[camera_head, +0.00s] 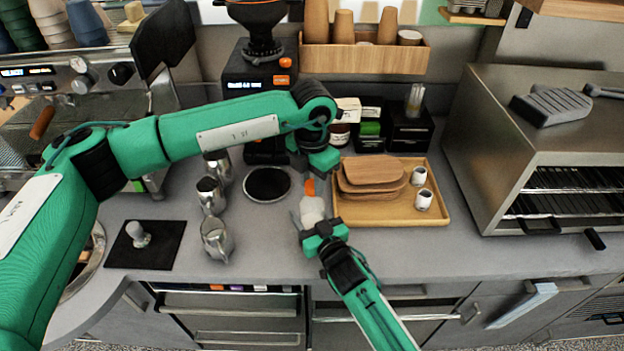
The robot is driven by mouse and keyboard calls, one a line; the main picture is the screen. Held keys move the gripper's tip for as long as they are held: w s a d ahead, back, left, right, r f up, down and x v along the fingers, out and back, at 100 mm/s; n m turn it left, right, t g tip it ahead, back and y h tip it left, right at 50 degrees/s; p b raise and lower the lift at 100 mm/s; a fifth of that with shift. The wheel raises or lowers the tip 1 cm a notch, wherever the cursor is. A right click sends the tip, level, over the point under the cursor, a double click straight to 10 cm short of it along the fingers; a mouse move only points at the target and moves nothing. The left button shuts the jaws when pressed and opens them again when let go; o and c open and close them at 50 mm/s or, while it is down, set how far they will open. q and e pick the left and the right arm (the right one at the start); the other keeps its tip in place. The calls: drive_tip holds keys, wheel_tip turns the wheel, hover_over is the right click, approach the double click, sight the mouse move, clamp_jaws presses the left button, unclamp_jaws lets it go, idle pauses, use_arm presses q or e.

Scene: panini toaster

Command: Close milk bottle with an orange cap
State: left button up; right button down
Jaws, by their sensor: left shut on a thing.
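The milk bottle (312,210), whitish, is near the middle of the counter, between the metal jugs and the wooden tray. The orange cap (309,187) is just above the bottle's top in the picture; I cannot tell whether they touch. My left gripper (314,170) reaches in from the left and is shut on the orange cap, partly covering it. My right gripper (314,219) comes up from the front edge with its fingers at the sides of the bottle, shut on it. The bottle's lower part is hidden by this gripper.
A wooden tray (384,216) with boards and white cups is close on the right. Several metal jugs (217,238) and a round black mat (267,184) are to the left. A coffee grinder (237,78) stands behind; a steel toaster (500,120) stands at the right.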

use_arm(q)
drive_tip(key=o, duration=1.1)
drive_tip(key=shift+o, duration=0.2)
wheel_tip(320, 180, up, 12)
use_arm(e)
drive_tip(key=shift+c, duration=2.1)
unclamp_jaws()
